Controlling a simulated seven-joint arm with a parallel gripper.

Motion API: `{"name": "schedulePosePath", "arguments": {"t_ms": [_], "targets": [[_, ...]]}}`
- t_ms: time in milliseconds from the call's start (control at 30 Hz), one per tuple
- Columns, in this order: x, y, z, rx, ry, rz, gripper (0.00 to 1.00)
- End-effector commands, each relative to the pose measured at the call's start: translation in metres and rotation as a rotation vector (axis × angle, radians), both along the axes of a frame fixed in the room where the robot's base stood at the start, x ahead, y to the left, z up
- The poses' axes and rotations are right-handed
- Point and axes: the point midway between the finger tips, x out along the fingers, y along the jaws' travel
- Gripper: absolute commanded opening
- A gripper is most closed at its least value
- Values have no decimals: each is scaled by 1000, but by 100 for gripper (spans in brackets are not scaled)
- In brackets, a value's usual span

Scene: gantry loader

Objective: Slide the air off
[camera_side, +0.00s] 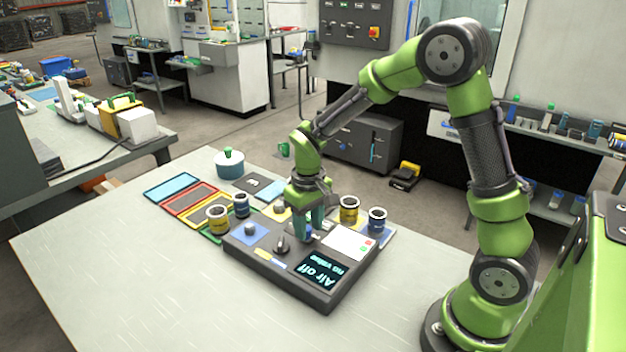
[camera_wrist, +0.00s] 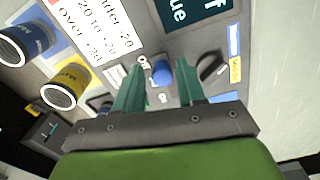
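A dark control box (camera_side: 262,265) sits on the table. Its screen (camera_side: 322,270) reads "Air off" and "no value". A small blue knob (camera_wrist: 161,72), with a label beside it that seems to read "On", shows on the panel. My gripper (camera_wrist: 158,78) is above the panel with its two green fingers apart. The blue knob shows between the fingertips; I cannot tell whether they touch it. In the side view my gripper (camera_side: 309,225) points down over the middle of the box, and its fingers partly hide the knob.
A black rotary knob (camera_wrist: 210,67) is beside the blue one. A white printed card (camera_side: 347,242) lies on the panel. Yellow (camera_side: 349,209) and blue (camera_side: 377,219) ringed cups stand behind the box. Coloured trays (camera_side: 190,198) lie at the left. The front left of the table is clear.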

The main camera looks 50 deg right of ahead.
Motion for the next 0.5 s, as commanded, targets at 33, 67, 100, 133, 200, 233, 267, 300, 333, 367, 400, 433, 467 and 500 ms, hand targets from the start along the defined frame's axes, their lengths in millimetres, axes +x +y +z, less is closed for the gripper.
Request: {"name": "schedulePosePath", "arguments": {"t_ms": [33, 67, 100, 133, 200, 233, 267, 300, 333, 367, 400, 433, 467, 500], "targets": [[0, 0, 0, 0, -1, 0, 48], [1, 0, 0, 0, -2, 1, 52], [1, 0, 0, 0, -2, 1, 53], [1, 0, 0, 0, -2, 1, 53], [1, 0, 0, -1, -3, 2, 53], [1, 0, 0, -1, -3, 2, 53], [1, 0, 0, -1, -3, 2, 53], [2, 0, 0, -1, -4, 2, 53], [2, 0, 0, -1, -4, 2, 53], [2, 0, 1, -1, -4, 2, 53], [2, 0, 3, 0, -6, 3, 53], [2, 0, 5, 0, -6, 3, 53], [3, 0, 8, 0, -7, 3, 53], [3, 0, 13, -1, -9, 3, 53]]}}
